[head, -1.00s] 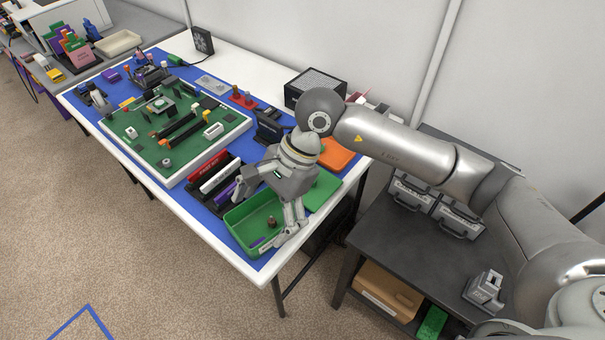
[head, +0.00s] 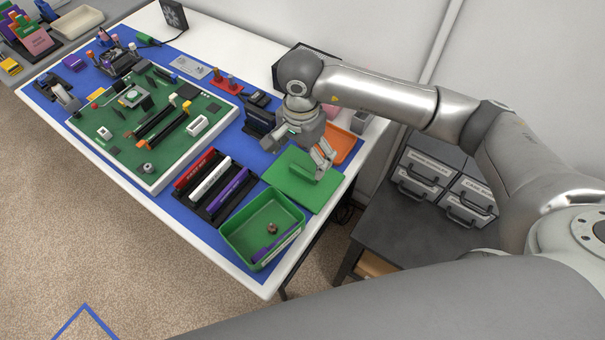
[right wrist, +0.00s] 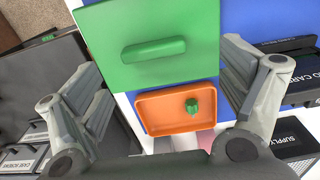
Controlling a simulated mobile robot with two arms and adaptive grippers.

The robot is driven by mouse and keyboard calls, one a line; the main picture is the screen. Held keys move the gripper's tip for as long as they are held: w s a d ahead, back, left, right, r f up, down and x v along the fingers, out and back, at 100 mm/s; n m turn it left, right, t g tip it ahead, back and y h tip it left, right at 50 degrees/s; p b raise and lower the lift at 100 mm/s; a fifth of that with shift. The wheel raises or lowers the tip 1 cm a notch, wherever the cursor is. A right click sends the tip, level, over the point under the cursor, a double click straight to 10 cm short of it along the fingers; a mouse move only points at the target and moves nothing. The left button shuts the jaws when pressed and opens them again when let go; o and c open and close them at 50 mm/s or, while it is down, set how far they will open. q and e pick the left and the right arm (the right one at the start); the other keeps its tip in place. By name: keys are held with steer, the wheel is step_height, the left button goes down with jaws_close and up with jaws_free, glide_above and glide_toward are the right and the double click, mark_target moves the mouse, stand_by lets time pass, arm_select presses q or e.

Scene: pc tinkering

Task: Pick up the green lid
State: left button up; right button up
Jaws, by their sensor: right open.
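The green lid (head: 287,187) lies flat on the table's right side, between the green box and the orange tray. It has a raised green bar handle (head: 303,173). In the right wrist view the lid (right wrist: 190,22) fills the upper middle, with its handle (right wrist: 153,50) lying crosswise between my fingers. My right gripper (head: 298,157) is open and empty above the far part of the lid. Its fingers (right wrist: 160,75) spread to either side of the lid in the wrist view. My left gripper is out of view.
The open green box (head: 240,232) holds a purple piece and a small brown part. Beside it is a black rack (head: 215,206) with red, white and purple sticks. An orange tray (right wrist: 150,105) holds a small green part (right wrist: 193,106). A green circuit board lies further left.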

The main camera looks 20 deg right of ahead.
mark_target(303, 171)
steer(key=f, duration=0.2)
steer(key=s+f+p, duration=0.1)
steer(key=f, duration=0.1)
steer(key=shift+f, duration=0.15)
steer(key=shift+w+f, duration=0.1)
steer(key=shift+f, duration=0.25)
steer(key=shift+c, duration=1.6)
steer(key=c, duration=0.7)
steer(key=shift+c, duration=0.8)
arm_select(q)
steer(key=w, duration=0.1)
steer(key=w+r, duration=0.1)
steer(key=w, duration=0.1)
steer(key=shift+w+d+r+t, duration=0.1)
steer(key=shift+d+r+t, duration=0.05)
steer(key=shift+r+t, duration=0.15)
